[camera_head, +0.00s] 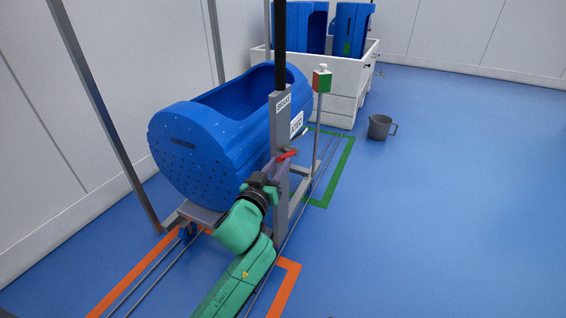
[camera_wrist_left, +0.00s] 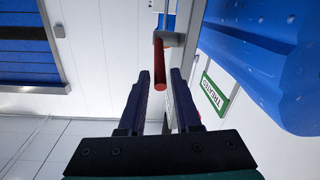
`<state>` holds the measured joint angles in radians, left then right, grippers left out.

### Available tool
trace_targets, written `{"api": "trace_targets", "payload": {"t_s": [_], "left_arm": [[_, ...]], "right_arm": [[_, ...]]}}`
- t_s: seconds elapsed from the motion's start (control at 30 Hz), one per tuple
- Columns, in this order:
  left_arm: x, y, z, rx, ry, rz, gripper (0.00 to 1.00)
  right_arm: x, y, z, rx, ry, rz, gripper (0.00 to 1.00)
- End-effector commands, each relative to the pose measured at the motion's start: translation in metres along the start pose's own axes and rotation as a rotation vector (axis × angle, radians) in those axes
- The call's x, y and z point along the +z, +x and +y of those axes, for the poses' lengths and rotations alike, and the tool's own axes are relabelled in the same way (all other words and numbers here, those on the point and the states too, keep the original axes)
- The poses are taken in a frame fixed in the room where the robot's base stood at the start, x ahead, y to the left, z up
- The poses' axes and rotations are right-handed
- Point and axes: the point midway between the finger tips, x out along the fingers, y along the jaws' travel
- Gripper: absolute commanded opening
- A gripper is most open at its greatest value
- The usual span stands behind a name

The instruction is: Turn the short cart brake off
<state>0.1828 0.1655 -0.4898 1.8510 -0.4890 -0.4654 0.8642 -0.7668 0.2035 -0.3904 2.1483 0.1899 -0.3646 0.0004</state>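The cart (camera_head: 206,216) carries a large blue tub (camera_head: 185,150) with small holes in its end. A grey upright post (camera_head: 281,208) on the cart bears a brake label (camera_head: 284,103). A red brake lever (camera_head: 287,154) sticks out from the post below a white plate. My left gripper (camera_head: 275,170) is just below the lever. In the left wrist view the red lever (camera_wrist_left: 159,65) lies between the two separated fingers, its end facing the camera. The fingers do not look closed on it. My right gripper is in neither view.
A white bin (camera_head: 335,103) holding blue tubs stands behind. A grey jug (camera_head: 379,127) is on the floor at right. A pole with a red and green box (camera_head: 322,80) rises beside the cart. Orange and green floor markings surround the cart.

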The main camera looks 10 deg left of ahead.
Motion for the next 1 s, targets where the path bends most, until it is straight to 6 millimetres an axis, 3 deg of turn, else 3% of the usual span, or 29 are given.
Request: {"api": "trace_targets", "payload": {"t_s": [0.1, 0.2, 0.47, 0.53, 0.57, 1.0], "left_arm": [[0.001, 0.023, 0.0, 0.0, 0.001, 0.002, 0.32], [0.001, 0.032, 0.0, 0.0, 0.0, 0.001, 0.32], [0.0, 0.035, 0.0, 0.0, 0.0, 0.0, 0.32], [0.0, 0.035, 0.0, 0.0, 0.0, 0.0, 0.05], [0.0, 0.035, 0.0, 0.0, 0.0, 0.0, 0.0], [0.001, 0.034, 0.0, 0.0, 0.0, -0.001, 0.0]], "right_arm": [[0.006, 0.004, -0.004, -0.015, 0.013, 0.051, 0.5], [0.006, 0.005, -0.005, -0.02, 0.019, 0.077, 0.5], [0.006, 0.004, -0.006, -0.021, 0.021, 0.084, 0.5], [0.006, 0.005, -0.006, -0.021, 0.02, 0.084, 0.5], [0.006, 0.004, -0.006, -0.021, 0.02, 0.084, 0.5], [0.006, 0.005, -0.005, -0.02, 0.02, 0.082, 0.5]]}}
